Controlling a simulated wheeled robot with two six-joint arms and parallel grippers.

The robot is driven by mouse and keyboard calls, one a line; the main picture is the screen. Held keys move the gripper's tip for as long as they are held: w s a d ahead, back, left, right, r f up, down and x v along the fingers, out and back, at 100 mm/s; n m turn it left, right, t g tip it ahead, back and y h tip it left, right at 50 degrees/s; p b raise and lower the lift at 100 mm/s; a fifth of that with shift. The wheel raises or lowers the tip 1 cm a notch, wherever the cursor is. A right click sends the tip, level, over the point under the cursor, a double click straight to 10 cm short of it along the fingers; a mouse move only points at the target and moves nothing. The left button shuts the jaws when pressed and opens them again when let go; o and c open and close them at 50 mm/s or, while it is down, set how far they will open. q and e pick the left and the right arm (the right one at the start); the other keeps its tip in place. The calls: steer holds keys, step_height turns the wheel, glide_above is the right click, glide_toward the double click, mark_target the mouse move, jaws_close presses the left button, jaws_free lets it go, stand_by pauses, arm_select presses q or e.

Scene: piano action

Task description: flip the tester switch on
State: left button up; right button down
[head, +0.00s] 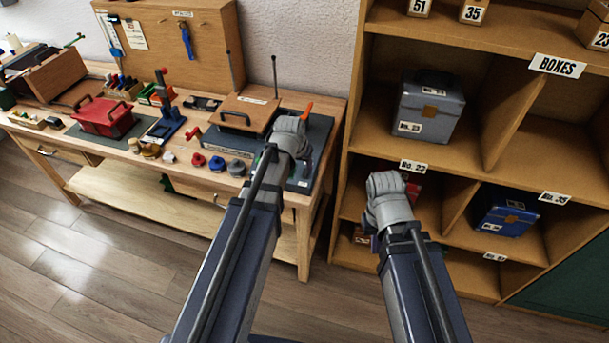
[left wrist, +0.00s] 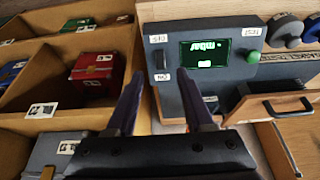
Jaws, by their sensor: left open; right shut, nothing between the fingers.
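The tester is a dark grey panel (left wrist: 222,80) with a lit screen (left wrist: 205,53) showing green text, upside down in the left wrist view. Its black rocker switch (left wrist: 160,59) sits between two small white labels at the panel's left end. A green button (left wrist: 252,57) is on the other side of the screen. My left gripper (left wrist: 160,100) is open and empty, its fingers apart below the switch in the picture; I see no contact. In the head view my left arm hides most of the tester (head: 303,172). My right gripper (head: 388,190) is by the shelves, its fingers hidden behind the wrist.
The bench (head: 150,180) holds a red case (head: 103,118), a wooden box (head: 240,112) with a handle, and small round parts. The shelf unit (head: 352,140) stands right of the bench with a grey box (head: 430,105) and a blue box (head: 507,215). The floor in front is clear.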

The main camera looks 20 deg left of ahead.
mark_target(305, 175)
arm_select(q)
steer(key=shift+b+x, duration=3.65)
steer(key=shift+x, duration=0.3)
steer(key=shift+s+r, duration=0.1)
steer(key=shift+c, duration=0.3)
jaws_close()
